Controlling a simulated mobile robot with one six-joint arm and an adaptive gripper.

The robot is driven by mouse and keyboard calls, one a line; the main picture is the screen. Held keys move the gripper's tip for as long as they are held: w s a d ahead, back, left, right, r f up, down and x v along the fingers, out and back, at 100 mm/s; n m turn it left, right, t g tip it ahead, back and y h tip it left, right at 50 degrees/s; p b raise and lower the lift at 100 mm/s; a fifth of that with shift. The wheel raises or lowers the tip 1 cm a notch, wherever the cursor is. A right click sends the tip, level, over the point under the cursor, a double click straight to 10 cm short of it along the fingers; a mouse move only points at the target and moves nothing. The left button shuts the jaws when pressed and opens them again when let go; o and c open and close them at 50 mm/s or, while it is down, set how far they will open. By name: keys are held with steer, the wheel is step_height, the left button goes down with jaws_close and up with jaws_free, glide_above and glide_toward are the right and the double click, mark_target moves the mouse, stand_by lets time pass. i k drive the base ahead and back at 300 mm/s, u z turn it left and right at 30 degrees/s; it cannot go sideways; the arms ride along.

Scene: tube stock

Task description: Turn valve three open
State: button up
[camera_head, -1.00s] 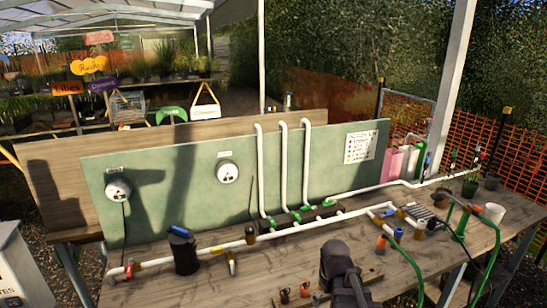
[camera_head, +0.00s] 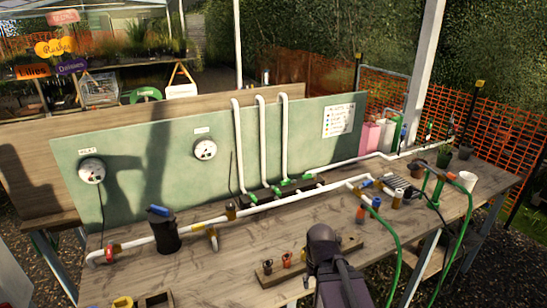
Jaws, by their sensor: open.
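A row of small green-handled valves (camera_head: 277,190) sits on a dark manifold block (camera_head: 312,185) at the foot of the green panel (camera_head: 225,150). Three white vertical pipes (camera_head: 262,140) rise from this row and bend over the panel's top. The valves are too small to read a number or tell each handle's exact angle, so I cannot tell which is valve three. A dark part of my arm shows at the bottom centre, well in front of the valves and apart from them. My gripper's fingers are not visible.
A long white pipe (camera_head: 285,200) runs along the bench (camera_head: 240,245). A black canister (camera_head: 164,235) with a blue handle stands front left. A wooden rack (camera_head: 300,262) with small fittings lies near my arm. Green hoses (camera_head: 390,240) hang at right. Two round gauges (camera_head: 205,149) are on the panel.

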mark_target(286, 181)
steer(key=k, duration=1.3)
steer(key=z, duration=0.35)
steer(key=i, duration=1.65)
steer(key=u, duration=0.55)
